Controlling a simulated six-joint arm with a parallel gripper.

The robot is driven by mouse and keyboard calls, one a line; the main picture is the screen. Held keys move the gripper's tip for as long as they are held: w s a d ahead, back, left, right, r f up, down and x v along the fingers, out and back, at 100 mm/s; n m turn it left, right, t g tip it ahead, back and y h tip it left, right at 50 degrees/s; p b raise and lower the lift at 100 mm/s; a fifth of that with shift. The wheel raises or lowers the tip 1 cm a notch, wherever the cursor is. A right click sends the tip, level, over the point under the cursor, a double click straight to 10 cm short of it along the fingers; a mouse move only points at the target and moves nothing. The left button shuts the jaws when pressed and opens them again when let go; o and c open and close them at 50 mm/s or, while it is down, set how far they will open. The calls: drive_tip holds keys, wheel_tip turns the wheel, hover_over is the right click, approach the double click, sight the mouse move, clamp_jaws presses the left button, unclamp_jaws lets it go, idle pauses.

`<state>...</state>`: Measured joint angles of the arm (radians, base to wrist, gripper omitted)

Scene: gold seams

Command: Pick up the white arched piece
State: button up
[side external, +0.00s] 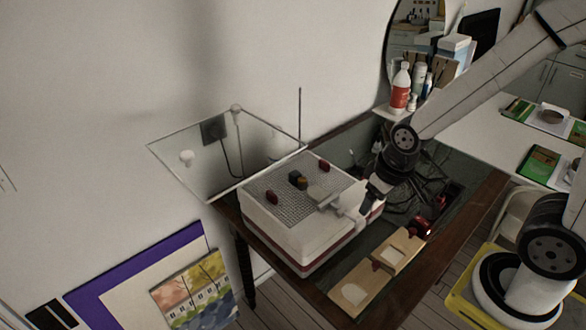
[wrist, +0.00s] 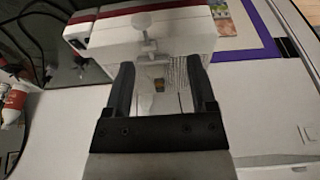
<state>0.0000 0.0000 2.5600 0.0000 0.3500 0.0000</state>
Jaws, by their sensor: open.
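My gripper (side external: 368,196) is at the near right edge of the white box. In the wrist view its two dark fingers are apart, with the gap between them (wrist: 160,62) empty. A pale, T-shaped form with a round knob (side external: 345,204) lies over that edge of the box; it also shows beyond the fingers in the wrist view (wrist: 150,46). I cannot tell whether it is the white arched piece, and I make out no clear arch elsewhere. Whether the fingers touch it is unclear.
The white box (side external: 300,240) has a mesh top with red pieces (side external: 272,198) and a dark and yellow piece (side external: 298,181). A clear panel (side external: 190,140) stands behind. Wooden blocks (side external: 363,288) with white patches lie in front. Dark cables (side external: 405,195) lie right of the box.

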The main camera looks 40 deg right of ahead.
idle(0.3)
drive_tip(key=o, duration=0.4)
drive_tip(key=g, duration=0.2)
approach(318, 192)
drive_tip(key=shift+s+a+f, duration=0.25)
drive_tip(key=shift+s+f, duration=0.1)
drive_tip(key=shift+f, duration=0.1)
drive_tip(key=shift+w+d+f+g, duration=0.2)
drive_tip(key=shift+w+g, duration=0.1)
drive_tip(key=shift+w, duration=0.2)
drive_tip(key=shift+f, duration=3.95)
